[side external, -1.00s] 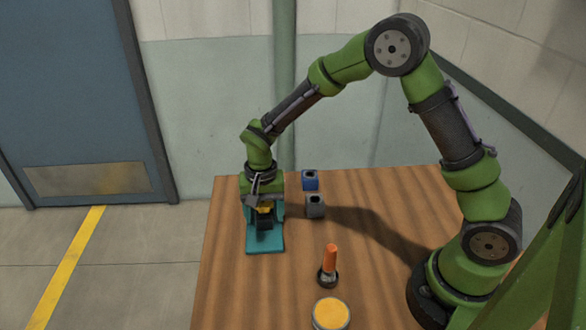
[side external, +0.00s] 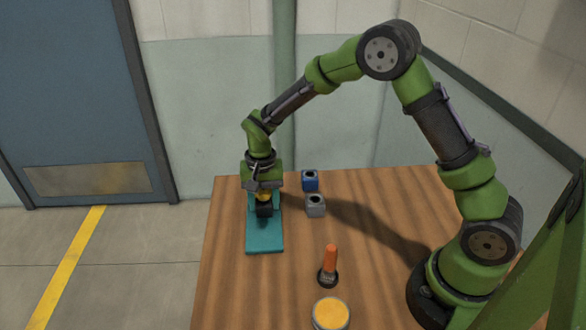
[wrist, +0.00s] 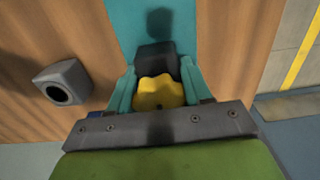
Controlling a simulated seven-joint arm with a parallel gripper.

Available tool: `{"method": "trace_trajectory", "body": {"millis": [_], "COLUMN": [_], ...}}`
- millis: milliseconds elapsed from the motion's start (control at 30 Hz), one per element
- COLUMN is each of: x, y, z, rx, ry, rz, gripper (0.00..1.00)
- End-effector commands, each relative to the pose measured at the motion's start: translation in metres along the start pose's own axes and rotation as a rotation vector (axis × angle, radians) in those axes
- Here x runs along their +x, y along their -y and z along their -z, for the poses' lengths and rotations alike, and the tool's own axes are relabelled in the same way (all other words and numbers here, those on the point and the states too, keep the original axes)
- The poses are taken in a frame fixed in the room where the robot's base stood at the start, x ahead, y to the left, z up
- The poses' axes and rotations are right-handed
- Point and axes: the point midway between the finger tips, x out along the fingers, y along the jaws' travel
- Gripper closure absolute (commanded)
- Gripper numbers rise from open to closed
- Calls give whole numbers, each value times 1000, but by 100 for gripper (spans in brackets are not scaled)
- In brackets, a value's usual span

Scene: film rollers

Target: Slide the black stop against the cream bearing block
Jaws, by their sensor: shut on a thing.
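The black stop (side external: 264,210) sits on the teal base plate (side external: 264,240) on the left of the table. In the wrist view the stop (wrist: 155,57) shows just past a yellow lobed knob (wrist: 158,93). My gripper (side external: 264,194) points down over the plate. In the wrist view its two teal fingers (wrist: 158,88) are shut on the yellow knob, one on each side. I cannot make out the cream bearing block in either view; my gripper may hide it.
A grey block with a round hole (side external: 315,206) and a blue one (side external: 310,181) stand right of the plate. An orange-handled tool (side external: 329,262) stands upright nearer the front, by a round yellow-topped container (side external: 331,313). The plate's near part is bare.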

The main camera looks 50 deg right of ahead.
Motion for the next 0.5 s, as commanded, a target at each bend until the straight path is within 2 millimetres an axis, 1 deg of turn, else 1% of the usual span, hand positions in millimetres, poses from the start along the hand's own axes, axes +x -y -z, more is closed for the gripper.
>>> {"method": "trace_trajectory", "body": {"millis": [67, 300, 333, 433, 500], "x": [-1, -1, -1, -1, -1], "y": [0, 0, 0, 0, 0], "z": [5, 5, 5, 5, 5], "rx": [0, -1, -2, -2, -2], "ry": [-3, -4, -4, -4, -3], "rz": [3, 3, 3, 3, 2], "gripper": [100, 100, 48, 33, 32]}}
